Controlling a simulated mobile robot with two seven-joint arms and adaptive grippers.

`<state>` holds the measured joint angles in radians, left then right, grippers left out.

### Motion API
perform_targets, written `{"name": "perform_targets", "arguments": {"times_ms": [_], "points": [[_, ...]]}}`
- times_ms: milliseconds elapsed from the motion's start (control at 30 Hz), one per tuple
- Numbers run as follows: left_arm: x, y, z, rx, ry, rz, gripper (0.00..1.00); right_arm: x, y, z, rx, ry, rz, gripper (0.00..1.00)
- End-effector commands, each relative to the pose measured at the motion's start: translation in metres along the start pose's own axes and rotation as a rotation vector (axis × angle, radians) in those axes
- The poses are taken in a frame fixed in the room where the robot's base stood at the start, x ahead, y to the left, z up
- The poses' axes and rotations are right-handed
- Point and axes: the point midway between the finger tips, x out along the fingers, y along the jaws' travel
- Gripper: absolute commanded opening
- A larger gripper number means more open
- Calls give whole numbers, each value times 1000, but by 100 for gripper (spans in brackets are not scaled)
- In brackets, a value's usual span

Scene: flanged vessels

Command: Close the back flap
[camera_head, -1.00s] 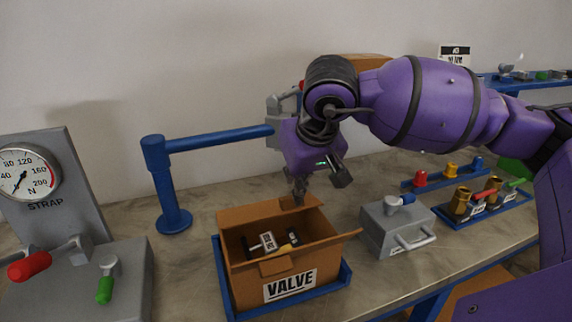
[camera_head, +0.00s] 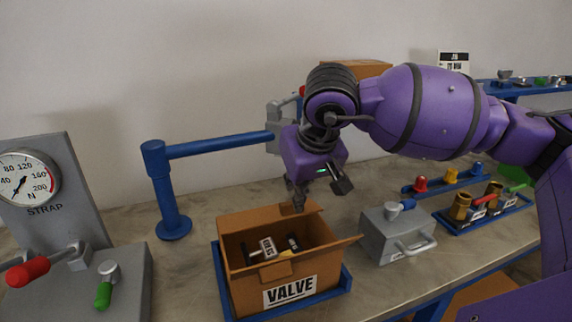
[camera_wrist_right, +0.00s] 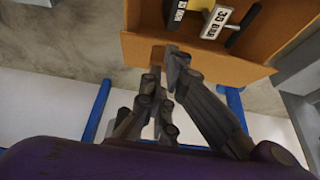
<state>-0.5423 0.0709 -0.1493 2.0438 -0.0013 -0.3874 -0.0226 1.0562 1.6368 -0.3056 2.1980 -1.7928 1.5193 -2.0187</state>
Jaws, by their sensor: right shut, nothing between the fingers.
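An open cardboard box (camera_head: 240,276) with a VALVE label stands in a blue tray (camera_head: 343,284) at the front centre. Parts with black and white labels lie inside it. The back flap (camera_head: 308,209) stands up at the box's rear edge. A side flap (camera_head: 340,244) sticks out to the right. My right gripper (camera_head: 298,204) points down at the back flap, its fingertips shut and empty. In the right wrist view, the fingers (camera_wrist_right: 168,58) are close to the box edge (camera_wrist_right: 215,62); whether they touch the flap I cannot tell. My left gripper is not in view.
A blue post with a horizontal arm (camera_head: 165,190) stands behind the box on the left. A grey strap gauge unit (camera_head: 75,280) is at far left. A grey case (camera_head: 385,233) and a blue tray of brass parts (camera_head: 480,215) are on the right.

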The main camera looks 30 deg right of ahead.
Motion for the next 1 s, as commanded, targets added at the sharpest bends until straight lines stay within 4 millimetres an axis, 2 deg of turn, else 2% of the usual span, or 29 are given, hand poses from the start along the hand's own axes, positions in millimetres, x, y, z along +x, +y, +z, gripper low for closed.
{"name": "perform_targets", "arguments": {"times_ms": [567, 1000], "points": [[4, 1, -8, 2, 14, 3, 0, 0, 0, 0, 0, 0, 0, 0], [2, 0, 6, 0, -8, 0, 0, 7, 0, -14, 1, 1, 0, 0]]}}
